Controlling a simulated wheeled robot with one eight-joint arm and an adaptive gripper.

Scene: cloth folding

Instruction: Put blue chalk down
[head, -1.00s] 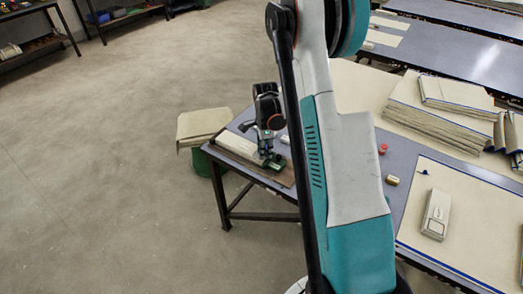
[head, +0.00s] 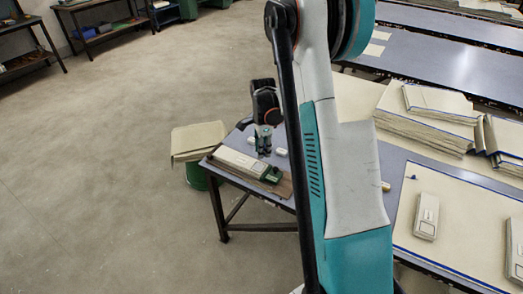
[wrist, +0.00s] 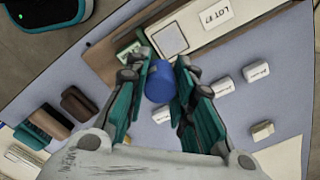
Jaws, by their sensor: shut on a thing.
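The blue chalk (wrist: 160,82) is a short blue cylinder between the fingers of my gripper (wrist: 158,90) in the wrist view. My gripper is shut on it. In the head view my gripper (head: 263,145) hangs over the table's far left corner, just beyond a long pale box (head: 236,159) with a green end. The chalk cannot be made out there. In the wrist view the pale box (wrist: 215,22) lies ahead of the fingers on a brown board (wrist: 102,60). Whether the chalk touches the table is unclear.
White blocks (wrist: 223,87) lie right of the fingers and dark brown blocks (wrist: 78,103) lie left on the blue-grey table (wrist: 245,100). Cloth stacks (head: 425,115) and another pale box (head: 426,215) are at the right. A cloth-topped green bin (head: 196,178) stands beside the table.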

